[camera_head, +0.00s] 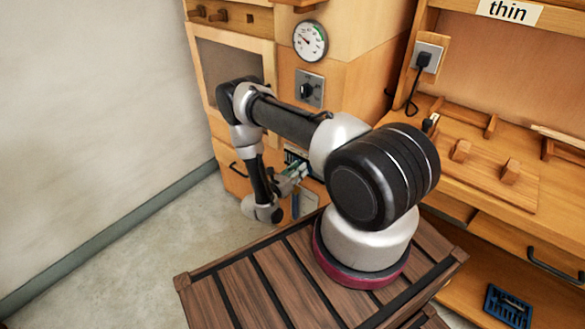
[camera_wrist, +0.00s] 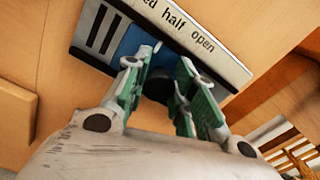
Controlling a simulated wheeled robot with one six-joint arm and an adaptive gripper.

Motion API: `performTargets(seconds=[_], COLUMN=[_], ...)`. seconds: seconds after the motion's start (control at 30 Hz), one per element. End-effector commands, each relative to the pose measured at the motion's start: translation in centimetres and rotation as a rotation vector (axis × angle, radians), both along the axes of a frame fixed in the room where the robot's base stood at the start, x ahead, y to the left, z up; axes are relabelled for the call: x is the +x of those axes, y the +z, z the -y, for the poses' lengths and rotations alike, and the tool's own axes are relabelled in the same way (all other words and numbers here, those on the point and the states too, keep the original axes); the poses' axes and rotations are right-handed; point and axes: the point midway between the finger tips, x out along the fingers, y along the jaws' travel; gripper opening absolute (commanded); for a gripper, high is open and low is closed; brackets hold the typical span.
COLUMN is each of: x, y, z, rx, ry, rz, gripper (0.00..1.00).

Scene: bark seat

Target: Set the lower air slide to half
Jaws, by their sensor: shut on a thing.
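The lower air slide shows in the wrist view as a blue plate (camera_wrist: 128,46) set in a pale frame (camera_wrist: 232,70). The frame's lettering reads "...ed half open"; the first word is cut off. Dark slots (camera_wrist: 103,30) show to the left of the blue plate. My gripper (camera_wrist: 160,72) is shut on the slide's dark knob (camera_wrist: 157,88), with a green-lined finger on each side. The fingers hide much of the plate, so its exact setting is unclear. In the head view my gripper (camera_head: 298,168) is at the low front of the wooden cabinet, partly covering the slide's frame (camera_head: 292,156).
A dial gauge (camera_head: 310,41) and a dark rotary switch (camera_head: 309,89) are on the cabinet above. A wooden bench (camera_head: 515,190) with small blocks stands at right. A blue panel (camera_head: 305,204) shows below my gripper. The floor (camera_head: 150,235) at left is clear.

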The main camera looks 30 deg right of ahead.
Motion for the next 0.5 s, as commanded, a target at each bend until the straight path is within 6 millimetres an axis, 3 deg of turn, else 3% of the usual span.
performTargets(seconds=[0.17,0.2,0.3,0.5], x=[0.11,0.11,0.11,0.12], y=[0.0,0.0,0.0,0.01], z=[-0.08,-0.08,-0.08,-0.08], rx=[0.001,0.001,0.001,0.001], ry=[0.002,0.002,0.002,0.002], rz=[0.002,0.002,0.002,0.002], gripper=[0.0,0.28,0.46,0.49])
